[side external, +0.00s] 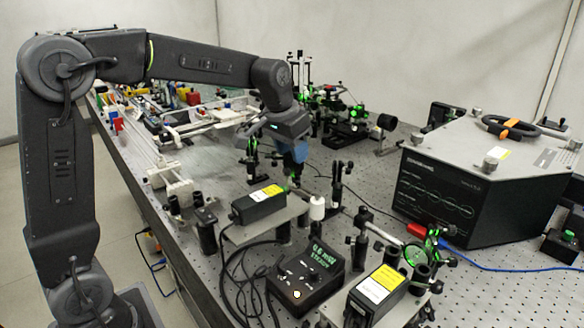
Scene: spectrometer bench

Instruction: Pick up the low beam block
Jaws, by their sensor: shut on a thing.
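My gripper (299,157) points down over the middle of the optical bench, among small optic posts. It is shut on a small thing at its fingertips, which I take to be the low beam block. The block's outline is too small and too hidden by the fingers to make out. I cannot tell whether it touches the bench top or is clear of it.
A post with optics (338,185) stands close right of my gripper, and another (251,160) close left. A black laser box (258,204) and white cylinder (317,208) are nearer the camera. A large black spectrometer (470,190) stands right. Cables cross the perforated bench (215,165).

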